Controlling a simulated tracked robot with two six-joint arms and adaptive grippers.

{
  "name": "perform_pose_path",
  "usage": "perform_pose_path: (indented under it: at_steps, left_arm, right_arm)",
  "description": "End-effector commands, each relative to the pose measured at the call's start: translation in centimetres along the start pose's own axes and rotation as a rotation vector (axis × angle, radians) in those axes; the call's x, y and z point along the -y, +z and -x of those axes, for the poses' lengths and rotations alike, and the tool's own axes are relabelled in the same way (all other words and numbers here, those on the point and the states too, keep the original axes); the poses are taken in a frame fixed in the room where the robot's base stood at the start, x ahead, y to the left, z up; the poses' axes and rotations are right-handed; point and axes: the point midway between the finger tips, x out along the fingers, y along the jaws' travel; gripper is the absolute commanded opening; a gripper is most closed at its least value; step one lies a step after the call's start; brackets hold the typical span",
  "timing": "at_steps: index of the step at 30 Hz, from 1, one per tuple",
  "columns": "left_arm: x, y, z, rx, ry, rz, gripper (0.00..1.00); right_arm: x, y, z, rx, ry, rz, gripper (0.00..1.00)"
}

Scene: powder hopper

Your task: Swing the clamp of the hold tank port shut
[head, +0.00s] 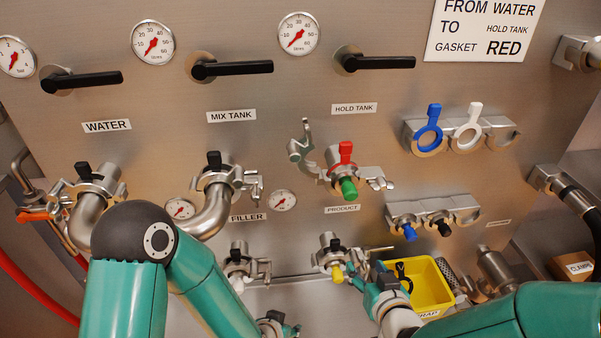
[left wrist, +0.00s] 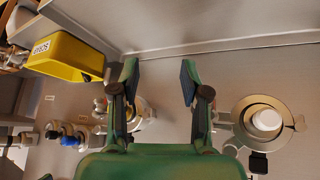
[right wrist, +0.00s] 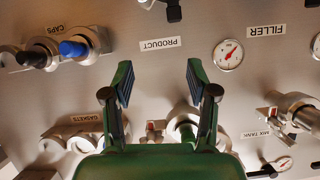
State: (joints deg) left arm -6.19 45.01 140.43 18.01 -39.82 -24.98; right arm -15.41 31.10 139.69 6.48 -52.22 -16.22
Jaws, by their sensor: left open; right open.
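The hold tank port (head: 345,172) is on the panel under the HOLD TANK label in the head view. A red tab stands up from it and a green piece sits at its front. Its clamp (head: 302,142) hangs open, with one half swung up to the left and the other parts out to the right. My right gripper (head: 389,275) is open and empty, below and right of that port. In the right wrist view, the port (right wrist: 184,126) shows partly hidden behind the fingers. My left gripper (left wrist: 158,82) is open and empty, low before the panel.
A yellow bin (head: 432,287) stands beside my right gripper. The product port (head: 331,262) with a yellow piece lies below the hold tank port. The mix tank port (head: 214,180) is to the left. Blue and white gaskets (head: 430,130) hang at the upper right.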

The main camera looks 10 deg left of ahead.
Motion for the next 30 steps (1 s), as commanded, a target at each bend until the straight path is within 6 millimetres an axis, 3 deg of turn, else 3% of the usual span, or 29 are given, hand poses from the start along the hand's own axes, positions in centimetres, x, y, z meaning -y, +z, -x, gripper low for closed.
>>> perform_pose_path:
  at_steps: [1,6,9,12,16,20,24,30]
  left_arm:
    - [-0.8,-4.2,2.0,-0.104,-0.039,-0.077,0.46]
    - [-2.4,-15.2,9.0,-0.398,-0.237,-0.301,0.46]
    - [-3.6,-20.3,14.6,-0.539,-0.379,-0.401,0.46]
    - [-4.5,-23.9,20.4,-0.637,-0.526,-0.475,0.46]
    - [-5.3,-26.3,26.6,-0.702,-0.685,-0.528,0.46]
    - [-5.5,-27.1,30.2,-0.717,-0.786,-0.551,0.46]
    - [-5.4,-27.4,31.2,-0.715,-0.824,-0.56,0.46]
    - [-4.5,-28.7,30.3,-0.713,-0.825,-0.558,0.46]
  right_arm:
    - [-1.0,2.6,0.1,0.097,0.009,-0.036,0.58]
    - [-3.0,11.7,1.6,0.401,0.024,-0.174,0.58]
    - [-3.6,16.8,3.8,0.578,0.034,-0.266,0.58]
    - [-3.6,21.0,6.5,0.74,0.043,-0.359,0.58]
    - [-3.1,24.9,9.8,0.904,0.051,-0.459,0.58]
    - [-2.5,26.9,11.9,1.0,0.054,-0.52,0.58]
    - [-2.3,27.7,12.7,1.034,0.055,-0.542,0.58]
    - [-2.3,27.8,12.6,1.033,0.055,-0.541,0.58]
